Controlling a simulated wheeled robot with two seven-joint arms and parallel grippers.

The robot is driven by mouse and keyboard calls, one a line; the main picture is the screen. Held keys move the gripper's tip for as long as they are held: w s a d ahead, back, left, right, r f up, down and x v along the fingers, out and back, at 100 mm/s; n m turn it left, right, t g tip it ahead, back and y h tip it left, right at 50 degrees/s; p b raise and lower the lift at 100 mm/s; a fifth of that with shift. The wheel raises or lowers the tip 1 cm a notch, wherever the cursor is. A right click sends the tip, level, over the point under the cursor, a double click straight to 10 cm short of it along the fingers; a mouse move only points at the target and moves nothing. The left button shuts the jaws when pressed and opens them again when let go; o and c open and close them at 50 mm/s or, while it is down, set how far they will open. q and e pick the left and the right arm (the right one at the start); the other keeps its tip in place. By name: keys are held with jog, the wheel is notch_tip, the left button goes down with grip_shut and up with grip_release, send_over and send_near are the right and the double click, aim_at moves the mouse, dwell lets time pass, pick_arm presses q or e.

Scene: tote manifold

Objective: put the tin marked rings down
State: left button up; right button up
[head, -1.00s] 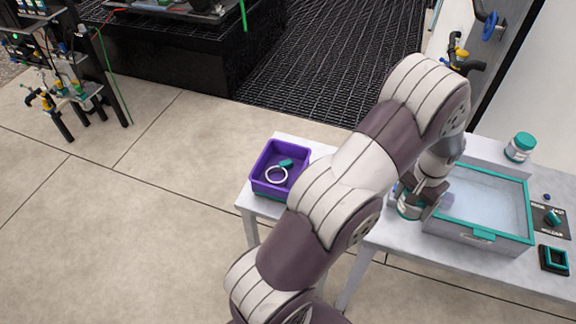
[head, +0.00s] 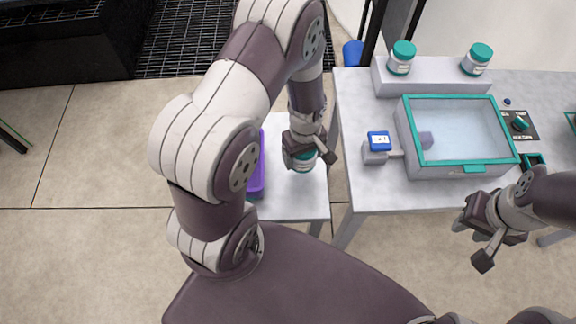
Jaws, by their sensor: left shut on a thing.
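My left gripper (head: 307,154) is shut on a tin with a teal band (head: 303,163), over the small white side table (head: 290,205). The tin is partly covered by the fingers, and I cannot read its mark. I cannot tell whether its base touches the table. Two pale tins with teal lids, one on the left (head: 401,60) and one on the right (head: 477,61), stand on a raised white ledge; their marks are too small to read. My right gripper (head: 474,243) is open and empty at the right, in front of the larger table.
A purple bin (head: 258,178) stands left of the held tin, mostly hidden by my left arm. The larger white table (head: 380,195) holds a clear teal-rimmed tote (head: 465,168), a small blue-topped device (head: 379,143) and a switch panel (head: 520,124). A gap separates the tables.

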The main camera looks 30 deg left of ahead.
aim_at(294, 163)
pick_arm(q)
jog(key=shift+s+a+f, duration=0.35)
jog(key=shift+s+f, duration=0.05)
jog(key=shift+s, duration=0.15)
jog(key=shift+s+a+f, duration=0.3)
jog(key=shift+s+f, duration=0.1)
jog(key=shift+s, duration=0.15)
jog(key=shift+s+f, duration=0.1)
jog(key=shift+f, duration=2.15)
jog(key=o, duration=1)
jog(key=shift+o, duration=0.2)
jog(key=shift+m, duration=0.4)
notch_tip(294, 163, up, 13)
jog(key=shift+r+p, duration=0.15)
jog(key=shift+p, duration=0.25)
jog(key=s+d+r+m, duration=0.1)
jog(key=s+r+m, duration=0.1)
jog(key=r+m, duration=0.3)
jog(key=s+d+r+m+t, duration=0.1)
jog(key=s+r+m, duration=0.1)
jog(key=r+m, duration=0.3)
jog(key=shift+d, duration=0.3)
